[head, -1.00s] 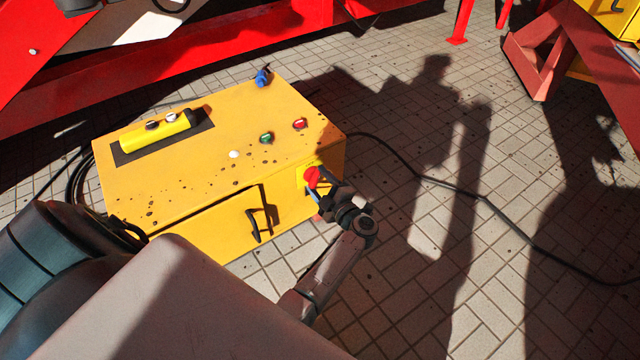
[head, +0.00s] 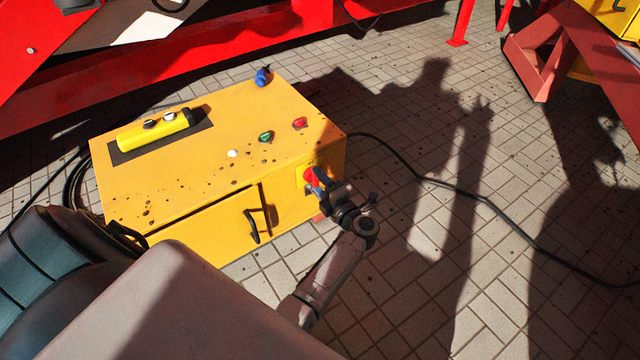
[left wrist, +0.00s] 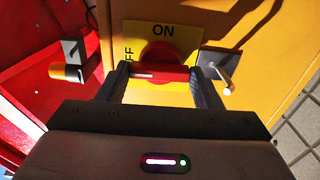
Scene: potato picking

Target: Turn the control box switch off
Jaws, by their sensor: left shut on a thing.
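The yellow control box (head: 185,190) stands on the paved floor in the head view. Its red rotary switch (head: 311,178) is on the right end of the front face. In the left wrist view the red switch handle (left wrist: 165,75) lies crosswise between the fingers, over a yellow plate (left wrist: 188,37) lettered ON at the top and OFF, partly hidden, at the left. A white mark shows near the handle's left end. My left gripper (head: 322,185) is shut on the handle; its fingers also show in the left wrist view (left wrist: 162,78). My right gripper is out of view.
The box top carries a green button (head: 266,136), a red button (head: 300,123) and a yellow handheld unit (head: 155,131). A black door handle (head: 252,226) sits left of the switch. A black cable (head: 440,183) crosses the floor. Red machine frames stand behind.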

